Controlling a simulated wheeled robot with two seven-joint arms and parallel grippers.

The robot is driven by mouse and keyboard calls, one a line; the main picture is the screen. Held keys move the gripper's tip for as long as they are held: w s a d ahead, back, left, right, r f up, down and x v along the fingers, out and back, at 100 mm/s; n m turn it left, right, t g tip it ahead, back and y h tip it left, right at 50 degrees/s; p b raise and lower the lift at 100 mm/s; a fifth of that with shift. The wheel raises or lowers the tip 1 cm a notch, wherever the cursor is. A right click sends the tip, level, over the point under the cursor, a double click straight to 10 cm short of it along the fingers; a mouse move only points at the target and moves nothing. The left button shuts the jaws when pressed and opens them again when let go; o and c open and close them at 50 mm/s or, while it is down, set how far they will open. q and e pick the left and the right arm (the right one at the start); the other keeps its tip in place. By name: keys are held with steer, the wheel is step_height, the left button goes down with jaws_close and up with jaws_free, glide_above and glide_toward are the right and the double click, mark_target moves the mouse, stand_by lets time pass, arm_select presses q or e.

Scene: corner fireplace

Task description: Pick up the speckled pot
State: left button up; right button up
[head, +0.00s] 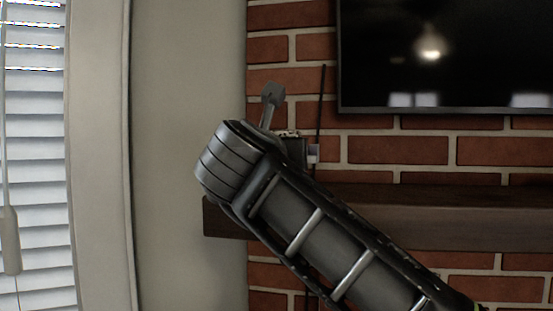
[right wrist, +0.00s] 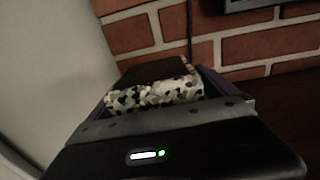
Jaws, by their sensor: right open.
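The speckled pot (right wrist: 155,95), white with black and grey patches and a dark top, shows in the right wrist view just beyond the gripper's palm. My right gripper (right wrist: 160,88) is open, with a finger on each side of the pot; I cannot tell whether either finger touches it. In the head view my right arm comes in from the lower right, and my right gripper (head: 291,124) is over the left end of the mantel. The arm hides most of the pot there; only a small speckled edge (head: 291,133) shows. My left gripper is in neither view.
The dark wooden mantel shelf (head: 450,212) runs along the red brick wall (head: 400,150). A black television (head: 445,55) hangs above it. A thin dark cord (head: 321,100) runs down the bricks beside the gripper. A plain wall (head: 185,80) and window blinds (head: 35,130) are at left.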

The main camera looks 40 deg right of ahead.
steer(key=shift+c, duration=0.5)
steer(key=c, duration=1.7)
steer(key=shift+r, duration=0.1)
steer(key=shift+c, duration=0.2)
steer(key=shift+r+p, duration=0.3)
steer(key=shift+r, duration=0.4)
step_height(320, 180, up, 6)
steer(key=shift+w+a+f+p, duration=0.1)
steer(key=shift+w+p, duration=0.05)
steer(key=shift+p, duration=0.3)
steer(key=shift+d+r, duration=0.2)
steer(key=shift+r, duration=0.6)
steer(key=shift+a+r, duration=0.15)
steer(key=shift+r, duration=0.35)
